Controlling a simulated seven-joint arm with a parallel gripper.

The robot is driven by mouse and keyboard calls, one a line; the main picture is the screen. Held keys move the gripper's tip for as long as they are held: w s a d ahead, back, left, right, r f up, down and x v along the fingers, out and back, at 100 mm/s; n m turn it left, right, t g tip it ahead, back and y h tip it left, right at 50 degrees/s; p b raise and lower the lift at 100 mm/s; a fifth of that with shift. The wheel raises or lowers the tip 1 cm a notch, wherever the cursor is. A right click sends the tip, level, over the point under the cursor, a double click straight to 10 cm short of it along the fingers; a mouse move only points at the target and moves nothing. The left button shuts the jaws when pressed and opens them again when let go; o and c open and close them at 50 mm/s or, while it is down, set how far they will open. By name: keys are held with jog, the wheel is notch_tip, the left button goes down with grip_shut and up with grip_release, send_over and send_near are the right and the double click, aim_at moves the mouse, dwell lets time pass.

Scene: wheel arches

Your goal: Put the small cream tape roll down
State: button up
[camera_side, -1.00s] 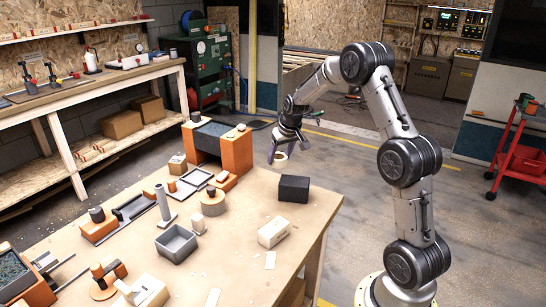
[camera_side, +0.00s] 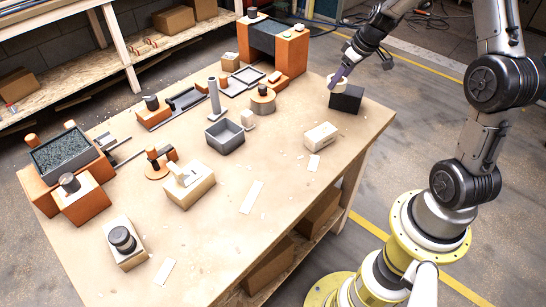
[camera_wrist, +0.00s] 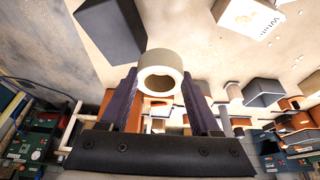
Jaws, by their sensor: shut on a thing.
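The small cream tape roll (camera_wrist: 160,58) is a short ring with an open centre. My gripper (camera_wrist: 160,78) is shut on it, with one purple finger on each side in the wrist view. In the side view, the roll (camera_side: 334,80) shows just above and behind the dark block (camera_side: 346,99), partly covered by my gripper (camera_side: 340,76). The dark block (camera_wrist: 112,30) is at upper left of the roll in the wrist view. I cannot tell whether the roll touches the block or the table beneath.
The wooden table (camera_side: 215,250) has bare room at its front and right. A cream block (camera_side: 321,136) lies in front of the dark block. The orange arch stand (camera_side: 291,48) is to the left behind. A grey bin (camera_side: 224,136) stands mid-table.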

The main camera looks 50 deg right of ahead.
jog(key=s+a+r+n+g+y, duration=0.15)
jog(key=s+a+n, duration=0.45)
jog(key=a, duration=0.6)
jog(key=s+a+r+n+g+y, duration=0.1)
jog(key=s+a+n+y, duration=0.35)
jog(key=a, duration=0.85)
jog(key=w+f, duration=0.3)
jog(key=w, duration=0.1)
jog(key=w+f+n+h, duration=0.1)
jog(key=w+f, duration=0.2)
jog(key=w, duration=0.1)
jog(key=w+a+f+h, duration=0.1)
jog(key=w+f, duration=0.2)
jog(key=shift+w+f+n, duration=0.25)
jog(key=shift+w+f, duration=0.1)
jog(key=shift+w, duration=0.05)
jog(key=shift+w+f, duration=0.2)
jog(key=shift+f, duration=1.5)
jog(key=shift+f, duration=0.1)
jog(key=o, duration=1.3)
jog(key=shift+o, duration=0.2)
